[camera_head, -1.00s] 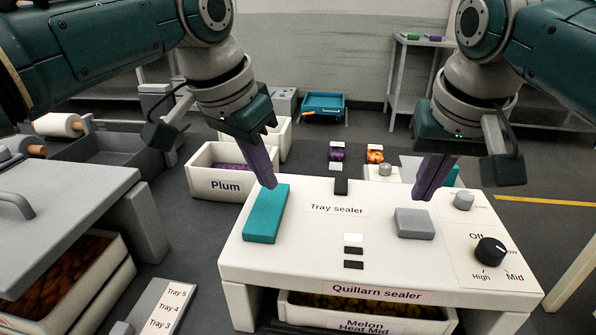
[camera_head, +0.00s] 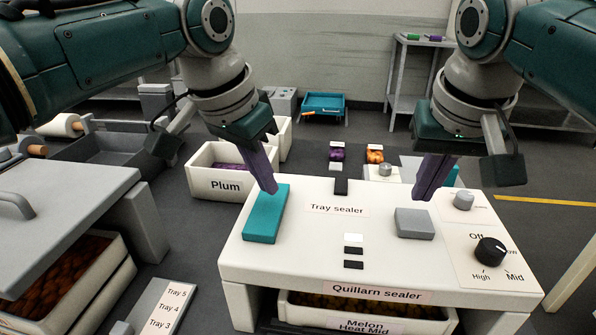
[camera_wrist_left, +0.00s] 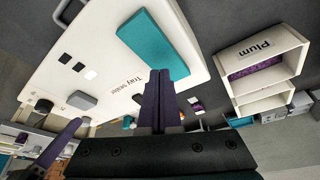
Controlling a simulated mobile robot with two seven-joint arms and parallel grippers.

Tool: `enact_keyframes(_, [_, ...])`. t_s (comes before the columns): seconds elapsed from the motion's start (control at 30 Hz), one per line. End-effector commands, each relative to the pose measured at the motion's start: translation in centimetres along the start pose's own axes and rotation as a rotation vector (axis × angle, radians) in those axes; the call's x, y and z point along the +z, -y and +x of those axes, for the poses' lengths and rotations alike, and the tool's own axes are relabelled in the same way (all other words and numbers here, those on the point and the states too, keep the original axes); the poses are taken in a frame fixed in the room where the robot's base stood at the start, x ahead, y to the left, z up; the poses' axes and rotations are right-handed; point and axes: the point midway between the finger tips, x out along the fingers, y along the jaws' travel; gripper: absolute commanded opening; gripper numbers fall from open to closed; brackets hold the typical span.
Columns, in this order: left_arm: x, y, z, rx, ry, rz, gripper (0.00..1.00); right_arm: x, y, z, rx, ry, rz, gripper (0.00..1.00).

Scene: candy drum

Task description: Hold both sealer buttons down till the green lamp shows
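The white tray sealer (camera_head: 300,262) carries a flat teal pad (camera_head: 264,216) on its left and a smaller grey pad (camera_head: 414,224) on its right. My left gripper (camera_head: 274,190) points down with its purple fingers together and empty, tips over the far end of the teal pad; contact cannot be told. In the left wrist view its fingers (camera_wrist_left: 160,76) reach the teal pad's edge (camera_wrist_left: 152,42). My right gripper (camera_head: 424,197) has its fingers together, tips just behind the grey pad. Small white and black squares (camera_head: 353,251) sit mid-panel; no green light shows.
A dial (camera_head: 490,250) and a round grey knob (camera_head: 464,200) are at the panel's right. A Melon tray (camera_head: 366,312) sits below the sealer. The Plum bin (camera_head: 225,185) stands behind left. A grey bench (camera_head: 70,195) is at the left.

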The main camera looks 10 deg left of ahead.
Motion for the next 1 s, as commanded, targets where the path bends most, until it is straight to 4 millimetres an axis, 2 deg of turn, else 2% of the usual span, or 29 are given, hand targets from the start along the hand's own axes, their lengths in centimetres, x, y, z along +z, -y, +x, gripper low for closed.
enact_keyframes(1.0, [0.9,0.0,2.4,0.000,0.000,-0.001,0.00,0.0,0.0,0.0,0.000,0.000,0.000,0.00])
